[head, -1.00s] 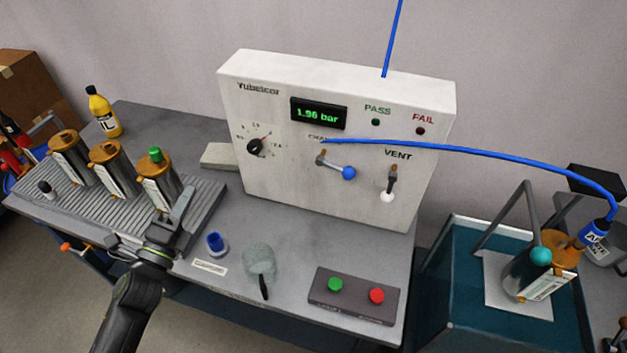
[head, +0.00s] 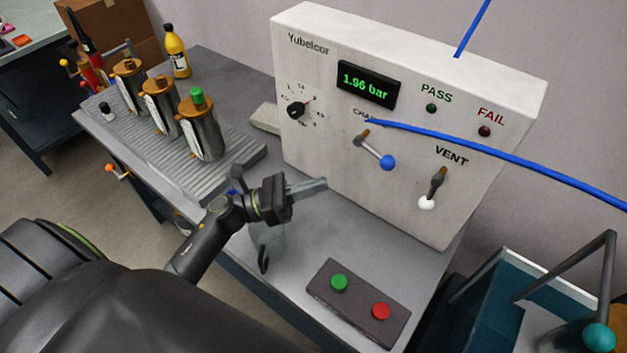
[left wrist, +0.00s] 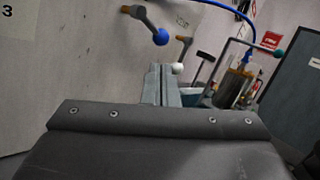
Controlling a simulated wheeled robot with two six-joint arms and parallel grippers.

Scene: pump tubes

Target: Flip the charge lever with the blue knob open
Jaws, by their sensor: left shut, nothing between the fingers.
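The charge lever with the blue knob (head: 387,162) is on the front of the white tester box (head: 310,160). Its arm slants down to the right from its brass pivot, and a blue hose passes just above it. The blue knob also shows in the left wrist view (left wrist: 160,37), above and beyond the fingers. My left gripper (head: 318,186) is shut and empty, in front of the box and to the lower left of the knob, not touching it. Its fingers also show in the left wrist view (left wrist: 161,85). My right gripper is not in view.
The vent lever with a white knob (head: 427,202) hangs to the right of the charge lever. The display (head: 369,84) reads 1.96 bar. A button panel (head: 330,300) lies on the bench. Several metal cylinders stand on a ribbed tray (head: 240,155) at left. The blue hose (head: 500,155) runs right.

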